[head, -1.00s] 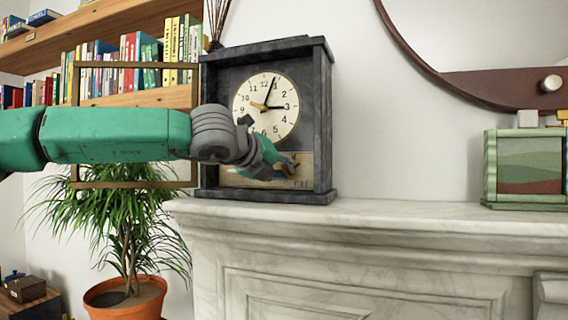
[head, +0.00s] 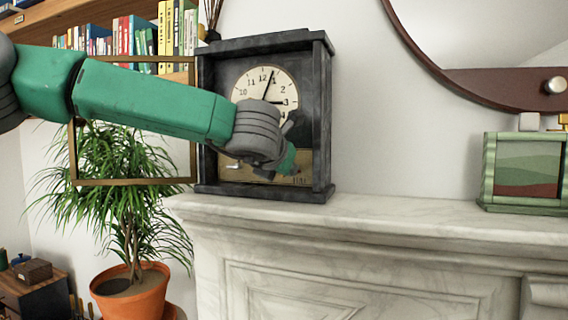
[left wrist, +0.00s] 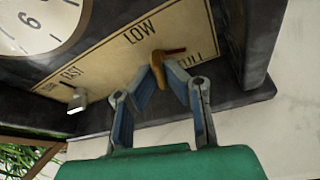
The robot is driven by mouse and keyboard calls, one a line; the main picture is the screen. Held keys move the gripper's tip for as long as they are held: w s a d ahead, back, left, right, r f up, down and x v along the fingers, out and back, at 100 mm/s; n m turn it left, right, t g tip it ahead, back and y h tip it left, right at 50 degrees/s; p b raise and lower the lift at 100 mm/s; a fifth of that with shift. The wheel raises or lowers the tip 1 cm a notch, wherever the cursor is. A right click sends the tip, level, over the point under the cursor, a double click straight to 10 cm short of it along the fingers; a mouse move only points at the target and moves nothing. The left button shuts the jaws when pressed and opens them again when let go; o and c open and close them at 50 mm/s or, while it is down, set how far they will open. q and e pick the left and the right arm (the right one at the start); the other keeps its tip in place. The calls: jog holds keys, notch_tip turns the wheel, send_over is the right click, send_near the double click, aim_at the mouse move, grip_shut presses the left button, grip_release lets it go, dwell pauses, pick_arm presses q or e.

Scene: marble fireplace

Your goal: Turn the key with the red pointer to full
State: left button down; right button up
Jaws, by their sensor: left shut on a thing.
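The dark grey clock (head: 322,120) stands on the marble mantel, its glazed door swung open to the left. In the left wrist view, the brass key (left wrist: 155,74) sits at the lower plate (left wrist: 110,58) marked LOW and FULL. The red pointer (left wrist: 176,50) extends right from the key, close to the FULL lettering. My left gripper (left wrist: 160,80) is shut on the key from below. In the head view, my left gripper (head: 290,163) is in front of the clock's lower right, hiding the key. My right gripper is not in view.
A small silver knob (left wrist: 78,100) sits left on the same plate. The open door frame (head: 133,183) is behind my arm. A potted plant (head: 130,295) stands at lower left. A green box (head: 487,170) stands right; the mantel between is clear.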

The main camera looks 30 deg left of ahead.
pick_arm(q)
jog(key=m+y, duration=0.2)
jog(key=shift+d+r+m, duration=0.2)
jog(key=shift+m, duration=0.1)
jog(key=shift+m+y, duration=0.6)
jog(key=shift+m, duration=0.4)
jog(key=shift+f+m+t+y, duration=0.15)
jog(key=shift+m+y, duration=0.15)
jog(key=shift+m, duration=0.3)
jog(key=shift+m+t+y, duration=0.15)
jog(key=shift+m+y, duration=0.15)
jog(key=shift+m, duration=0.3)
jog(key=shift+m+t+y, duration=0.3)
jog(key=shift+m+y, duration=0.3)
jog(key=shift+m, duration=0.6)
jog(key=c, duration=1.7)
grip_release()
jog(key=shift+d, duration=0.15)
